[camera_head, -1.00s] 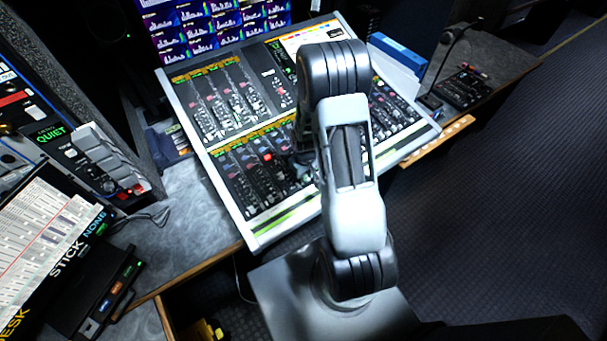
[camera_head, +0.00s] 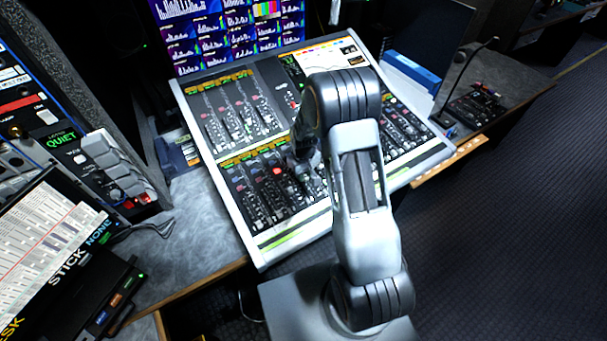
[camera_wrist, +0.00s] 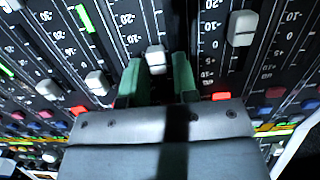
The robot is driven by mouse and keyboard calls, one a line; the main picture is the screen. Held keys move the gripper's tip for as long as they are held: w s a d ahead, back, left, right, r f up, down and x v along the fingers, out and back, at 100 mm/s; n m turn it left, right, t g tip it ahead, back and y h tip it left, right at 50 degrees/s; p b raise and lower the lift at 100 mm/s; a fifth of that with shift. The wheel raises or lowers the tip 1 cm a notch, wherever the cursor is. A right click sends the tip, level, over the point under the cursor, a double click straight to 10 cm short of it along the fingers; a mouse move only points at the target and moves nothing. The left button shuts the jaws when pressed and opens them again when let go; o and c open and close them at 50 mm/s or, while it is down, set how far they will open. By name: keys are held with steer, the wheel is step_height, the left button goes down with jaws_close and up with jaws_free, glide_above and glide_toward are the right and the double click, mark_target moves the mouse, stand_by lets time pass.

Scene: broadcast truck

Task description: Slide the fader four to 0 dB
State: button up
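The mixing console (camera_head: 268,238) stands behind my arm in the head view, with several fader strips on its sloped face. In the wrist view a pale fader cap (camera_wrist: 156,58) sits between the two green fingertips of my gripper (camera_wrist: 159,68). The fingers are parted, with a visible gap on the cap's right side; whether the left finger touches it is unclear. Printed dB scales run beside the slots, but the cap's exact reading is not clear. No legible label shows which strip is fader four. In the head view the fingertips are hidden behind my arm.
Neighbouring fader caps sit to the right (camera_wrist: 242,28) and left (camera_wrist: 97,83) of my fingers. Monitors (camera_head: 225,30) stand behind the console. A gooseneck microphone (camera_head: 465,80) is at right, and a rack panel (camera_head: 100,165) at left. Dark open floor lies at the right.

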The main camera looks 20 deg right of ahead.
mark_target(306, 187)
steer(key=shift+r, duration=0.35)
step_height(306, 187, up, 13)
steer(key=b, duration=0.1)
steer(key=shift+b, duration=0.35)
stand_by(0.5)
steer(key=s+a+r+m+t, duration=0.1)
steer(key=s+a+r+t, duration=0.1)
steer(key=s+r, duration=0.3)
steer(key=s+a+r+m+t, duration=0.1)
steer(key=s+r, duration=0.5)
steer(key=s, duration=0.7)
steer(key=shift+s+a+r+t, duration=0.2)
steer(key=shift+s+a+t, duration=0.2)
steer(key=shift+t, duration=0.3)
